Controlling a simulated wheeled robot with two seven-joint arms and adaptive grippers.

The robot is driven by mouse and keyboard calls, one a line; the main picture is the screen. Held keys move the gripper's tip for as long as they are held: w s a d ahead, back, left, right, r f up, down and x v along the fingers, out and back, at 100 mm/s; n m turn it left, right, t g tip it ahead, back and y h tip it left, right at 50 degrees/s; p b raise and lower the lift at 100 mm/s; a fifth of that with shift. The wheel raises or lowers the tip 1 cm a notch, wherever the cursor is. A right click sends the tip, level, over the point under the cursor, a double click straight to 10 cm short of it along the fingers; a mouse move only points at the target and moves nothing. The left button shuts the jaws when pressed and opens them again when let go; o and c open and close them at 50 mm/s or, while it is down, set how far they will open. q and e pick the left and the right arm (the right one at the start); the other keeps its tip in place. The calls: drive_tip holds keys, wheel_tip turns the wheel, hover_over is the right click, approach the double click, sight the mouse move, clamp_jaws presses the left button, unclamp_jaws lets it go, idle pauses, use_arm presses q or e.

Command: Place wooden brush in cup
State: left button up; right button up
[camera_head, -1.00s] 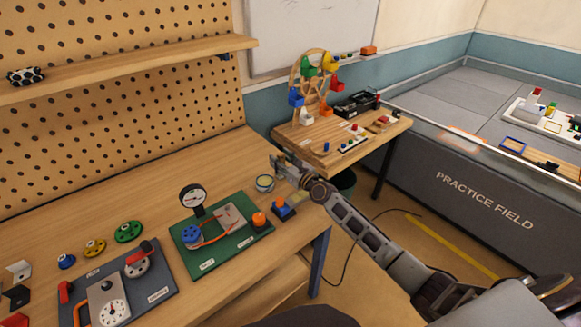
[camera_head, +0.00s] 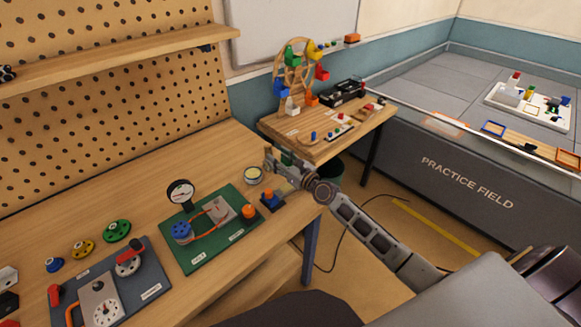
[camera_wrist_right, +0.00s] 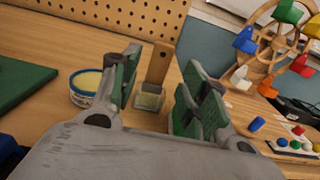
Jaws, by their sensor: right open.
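A brush with a flat wooden handle (camera_wrist_right: 160,63) and pale bristles shows in the right wrist view between the fingers of my right gripper (camera_wrist_right: 152,82). The fingers have green pads and are apart, with gaps showing on both sides of the brush. A small round tin or cup (camera_wrist_right: 87,86), white and blue with a yellowish inside, stands just left of the gripper. In the head view this cup (camera_head: 252,176) is on the bench, left of my right gripper (camera_head: 279,162). The brush cannot be made out clearly there. My left gripper is out of view.
A green board (camera_head: 205,258) with a gauge and a small blue base with an orange knob (camera_head: 270,201) lie in front of the cup. A side table (camera_head: 350,135) with a toy wheel stands behind. The bench middle (camera_head: 150,185) is clear.

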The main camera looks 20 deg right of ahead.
drive_tip(key=shift+v, duration=2.85)
